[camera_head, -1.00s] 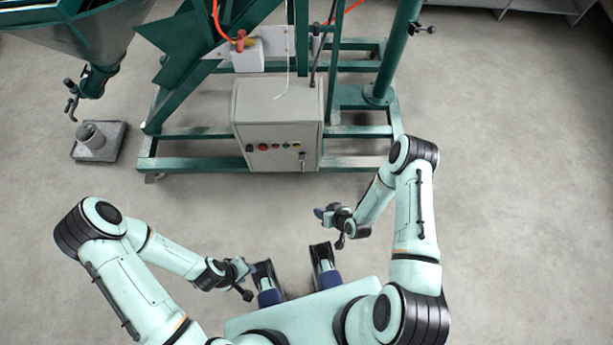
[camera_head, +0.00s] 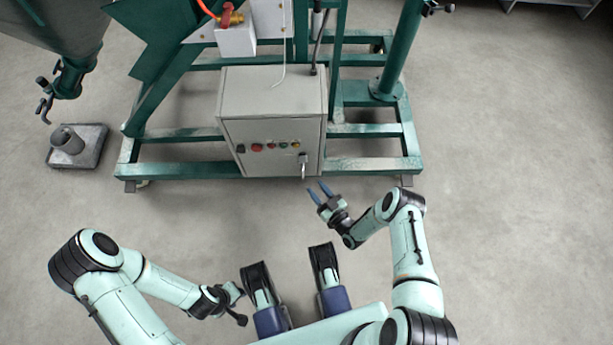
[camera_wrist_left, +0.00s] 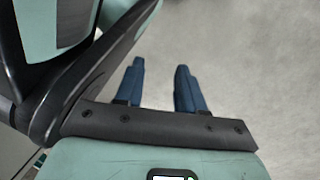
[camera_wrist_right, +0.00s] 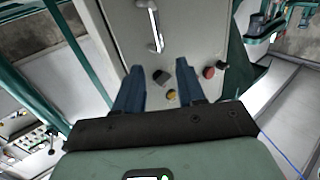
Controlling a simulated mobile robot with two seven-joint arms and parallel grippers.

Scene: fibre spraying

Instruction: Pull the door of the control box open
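The control box (camera_head: 268,100) is a grey cabinet on the green frame, and its door (camera_head: 262,146) looks closed. The door carries a row of coloured buttons and a metal handle (camera_head: 303,163) at its right side. The handle also shows in the right wrist view (camera_wrist_right: 152,28), beyond the fingertips. My right gripper (camera_head: 319,191) is open and empty, just in front of the box near the handle and apart from it. My left gripper (camera_wrist_left: 158,80) is open and empty, over bare floor in its wrist view, low at the left in the head view.
The green steel frame (camera_head: 372,163) surrounds the box, with a post (camera_head: 400,50) at the right. A grey block with a cylinder (camera_head: 76,146) stands on the floor at the left.

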